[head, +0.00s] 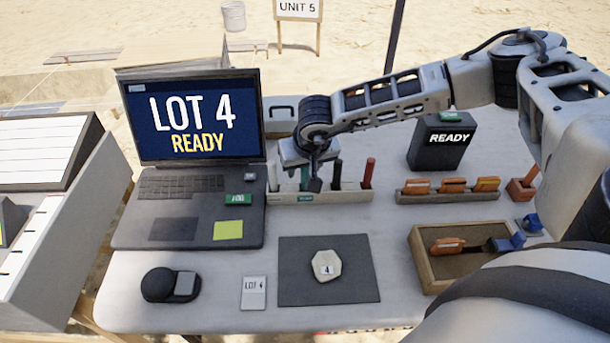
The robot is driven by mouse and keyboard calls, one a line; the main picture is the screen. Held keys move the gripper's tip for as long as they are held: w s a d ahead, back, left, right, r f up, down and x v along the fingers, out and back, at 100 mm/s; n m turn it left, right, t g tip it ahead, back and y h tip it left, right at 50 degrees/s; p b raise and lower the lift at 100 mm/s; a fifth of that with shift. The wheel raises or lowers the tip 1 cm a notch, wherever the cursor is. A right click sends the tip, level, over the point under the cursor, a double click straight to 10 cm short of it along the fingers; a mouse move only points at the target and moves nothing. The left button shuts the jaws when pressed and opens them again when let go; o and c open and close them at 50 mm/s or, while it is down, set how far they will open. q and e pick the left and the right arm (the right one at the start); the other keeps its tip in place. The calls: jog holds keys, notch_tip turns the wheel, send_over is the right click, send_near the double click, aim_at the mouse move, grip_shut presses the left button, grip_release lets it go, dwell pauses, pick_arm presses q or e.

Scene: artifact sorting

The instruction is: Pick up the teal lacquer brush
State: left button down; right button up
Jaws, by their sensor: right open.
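The teal lacquer brush (304,178) stands upright in a low pale rack (345,196) behind the dark mat, and only a small part of it shows. My right gripper (310,178) points down over the rack at this brush, open. A dark finger is just to the right of the brush. I cannot tell whether the fingers touch it or how much of it lies between them. In the same rack stand a pale handle (272,177) at the left, a black handle (336,175) and a red handle (368,173) at the right. My left gripper is out of view.
An open laptop (190,205) stands left of the rack. A dark mat (290,285) with a numbered stone (326,265) lies in front. A dark READY box (441,142), an orange-handled tool rack (450,194) and a wooden tray (428,270) are at the right.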

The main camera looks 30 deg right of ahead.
grip_shut()
jog(key=shift+r, duration=0.15)
